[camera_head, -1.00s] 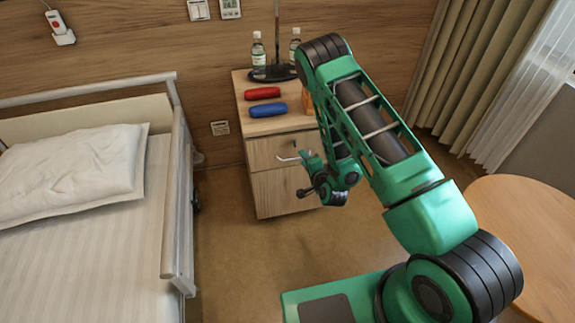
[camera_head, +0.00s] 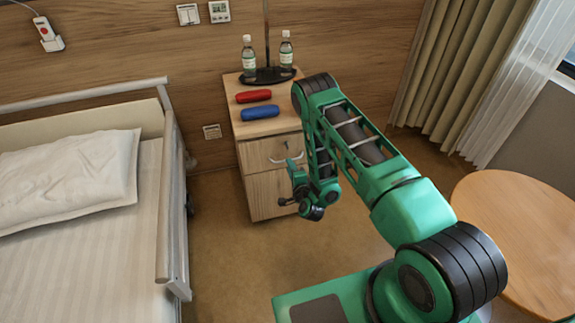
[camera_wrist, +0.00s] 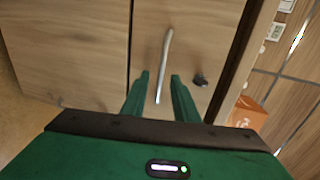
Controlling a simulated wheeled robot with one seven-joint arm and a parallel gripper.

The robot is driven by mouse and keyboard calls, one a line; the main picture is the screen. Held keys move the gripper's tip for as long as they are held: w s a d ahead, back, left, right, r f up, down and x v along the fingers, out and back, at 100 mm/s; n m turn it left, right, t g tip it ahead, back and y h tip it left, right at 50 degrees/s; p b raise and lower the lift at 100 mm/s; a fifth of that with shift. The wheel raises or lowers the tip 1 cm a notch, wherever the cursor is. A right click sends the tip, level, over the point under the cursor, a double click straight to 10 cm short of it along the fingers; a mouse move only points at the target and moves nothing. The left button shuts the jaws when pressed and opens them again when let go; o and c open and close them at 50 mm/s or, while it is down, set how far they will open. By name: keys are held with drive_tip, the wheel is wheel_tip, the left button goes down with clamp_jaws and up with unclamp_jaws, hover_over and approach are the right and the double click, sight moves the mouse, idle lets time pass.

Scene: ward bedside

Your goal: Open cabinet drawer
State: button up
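The wooden bedside cabinet (camera_head: 236,121) stands against the wall. Its upper drawer (camera_head: 258,150) is closed and has a silver bar handle (camera_head: 285,158). In the wrist view the drawer front (camera_wrist: 190,25) carries the handle (camera_wrist: 164,62) and a small dark knob or lock (camera_wrist: 200,80). My gripper (camera_wrist: 160,78) is open, and the handle shows between its two fingers in the picture. I cannot tell whether the fingers touch the handle or how deep they reach. In the head view my arm's end is in front of the drawer, with the fingertips hard to make out.
On the cabinet top are a red case (camera_head: 253,96), a blue case (camera_head: 260,112), two bottles (camera_head: 248,58) and a dark stand base (camera_head: 262,77). An orange box (camera_wrist: 247,112) shows in the wrist view. The bed (camera_head: 163,190) is left and a round table (camera_head: 515,225) right.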

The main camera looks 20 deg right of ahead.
drive_tip(key=shift+x, duration=1.75)
clamp_jaws()
